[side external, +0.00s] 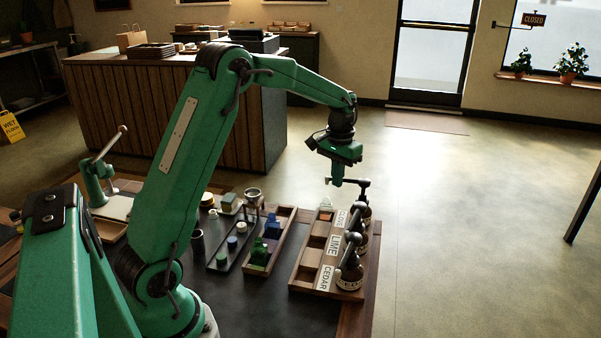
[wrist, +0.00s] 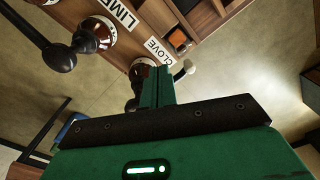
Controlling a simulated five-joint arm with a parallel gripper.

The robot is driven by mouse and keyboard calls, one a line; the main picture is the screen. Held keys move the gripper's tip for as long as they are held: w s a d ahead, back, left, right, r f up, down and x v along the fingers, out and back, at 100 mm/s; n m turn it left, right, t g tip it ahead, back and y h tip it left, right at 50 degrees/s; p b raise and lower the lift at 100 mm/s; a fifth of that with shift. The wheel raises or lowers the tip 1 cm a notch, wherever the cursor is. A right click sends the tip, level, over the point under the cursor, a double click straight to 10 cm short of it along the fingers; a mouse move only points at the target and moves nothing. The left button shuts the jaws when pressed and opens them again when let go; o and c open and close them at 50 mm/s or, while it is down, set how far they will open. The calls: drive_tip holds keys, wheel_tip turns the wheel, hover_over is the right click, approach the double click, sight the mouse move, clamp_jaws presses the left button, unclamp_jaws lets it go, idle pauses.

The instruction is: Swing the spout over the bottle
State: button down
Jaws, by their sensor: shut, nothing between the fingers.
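My gripper (side external: 337,182) hangs at the far end of a wooden rack (side external: 303,262), level with the pump heads. Its fingers are shut and hold nothing; they also show in the wrist view (wrist: 164,88). Right beside them is the dark arm of the CLOVE pump (side external: 362,184), with a pale rounded tip (wrist: 185,69). Whether fingers and arm touch, I cannot tell. The LIME pump (side external: 354,237) and CEDAR pump (side external: 349,265) stand nearer the side camera, with dark ball-ended arms. A small pale object (side external: 326,203), possibly the bottle, is at the rack's far end.
A wooden tray (side external: 285,222) with blue and green pieces and a dark tray (side external: 230,250) with small jars lie left of the rack. A small metal cup on a stand (side external: 253,194) is behind them. The space right of the rack is open floor.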

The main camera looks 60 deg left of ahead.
drive_tip(key=shift+s+d, duration=0.1)
drive_tip(key=shift+d, duration=0.1)
drive_tip(key=shift+s+d, duration=0.2)
drive_tip(key=shift+d, duration=0.15)
drive_tip(key=shift+r, duration=0.1)
wheel_tip(320, 180, up, 7)
idle(1.2)
